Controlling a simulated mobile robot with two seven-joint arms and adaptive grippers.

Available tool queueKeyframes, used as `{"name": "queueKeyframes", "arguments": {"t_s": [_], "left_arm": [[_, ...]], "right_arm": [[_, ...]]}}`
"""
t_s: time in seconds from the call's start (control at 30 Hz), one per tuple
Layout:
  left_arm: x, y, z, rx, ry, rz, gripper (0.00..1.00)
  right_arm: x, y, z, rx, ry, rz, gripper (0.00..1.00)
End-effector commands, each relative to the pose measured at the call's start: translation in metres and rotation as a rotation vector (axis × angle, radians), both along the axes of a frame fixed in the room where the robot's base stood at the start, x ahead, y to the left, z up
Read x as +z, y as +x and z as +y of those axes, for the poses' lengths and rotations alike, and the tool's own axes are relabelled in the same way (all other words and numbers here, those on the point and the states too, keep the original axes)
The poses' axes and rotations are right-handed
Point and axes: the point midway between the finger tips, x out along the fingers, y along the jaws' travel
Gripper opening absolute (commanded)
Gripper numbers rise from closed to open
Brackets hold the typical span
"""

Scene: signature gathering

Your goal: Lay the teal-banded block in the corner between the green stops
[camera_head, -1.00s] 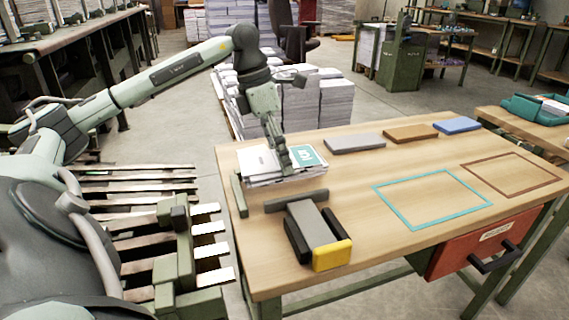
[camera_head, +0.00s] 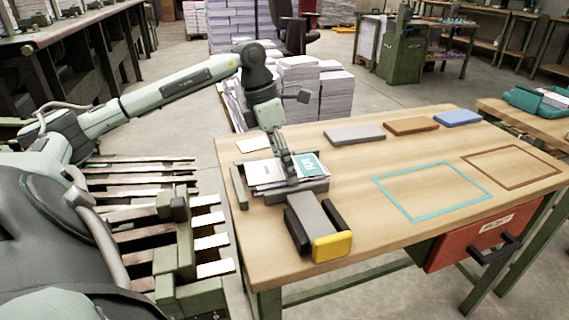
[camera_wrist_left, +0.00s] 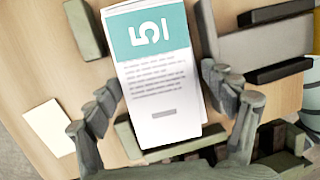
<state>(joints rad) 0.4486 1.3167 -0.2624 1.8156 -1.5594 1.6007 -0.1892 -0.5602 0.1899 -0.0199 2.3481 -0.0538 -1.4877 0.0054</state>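The teal-banded block (camera_head: 262,174) is white with a teal band and a white mark at one end. It also shows in the left wrist view (camera_wrist_left: 160,85). The block partly covers this stop in the wrist view, so contact is unclear. My right gripper is not in view.
A white card (camera_head: 253,145) lies behind the block. A grey block with a yellow end (camera_head: 332,247) stands in front, between dark bars. Grey (camera_head: 355,133), brown (camera_head: 411,126) and blue (camera_head: 457,118) slabs line the back. Teal (camera_head: 400,209) and brown (camera_head: 520,181) outlines are empty.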

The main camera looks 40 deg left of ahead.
Motion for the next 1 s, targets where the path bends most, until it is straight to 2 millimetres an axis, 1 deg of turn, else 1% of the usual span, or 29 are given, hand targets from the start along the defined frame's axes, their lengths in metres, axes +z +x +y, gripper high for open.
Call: {"name": "queueKeyframes", "arguments": {"t_s": [0.07, 0.33, 0.47, 0.57, 0.77, 0.9, 1.0], "left_arm": [[0.000, 0.000, 0.000, 0.000, 0.000, 0.000, 0.95], [0.000, 0.000, 0.000, 0.000, 0.000, 0.000, 0.95], [0.005, 0.000, 0.001, 0.000, 0.000, -0.001, 0.95], [0.017, -0.001, 0.004, 0.002, 0.002, -0.002, 0.95], [0.060, -0.007, 0.015, 0.002, 0.001, -0.005, 0.95], [0.087, -0.011, 0.021, 0.001, 0.000, -0.003, 0.95], [0.103, -0.014, 0.025, 0.001, -0.001, -0.003, 0.95]], "right_arm": [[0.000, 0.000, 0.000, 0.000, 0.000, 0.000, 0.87], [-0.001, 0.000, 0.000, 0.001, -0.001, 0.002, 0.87], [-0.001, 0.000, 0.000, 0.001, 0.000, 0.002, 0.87], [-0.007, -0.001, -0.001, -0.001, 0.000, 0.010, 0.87], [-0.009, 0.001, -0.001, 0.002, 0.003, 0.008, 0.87], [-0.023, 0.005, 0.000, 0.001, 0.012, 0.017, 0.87], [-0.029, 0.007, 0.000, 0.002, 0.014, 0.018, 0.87]]}}
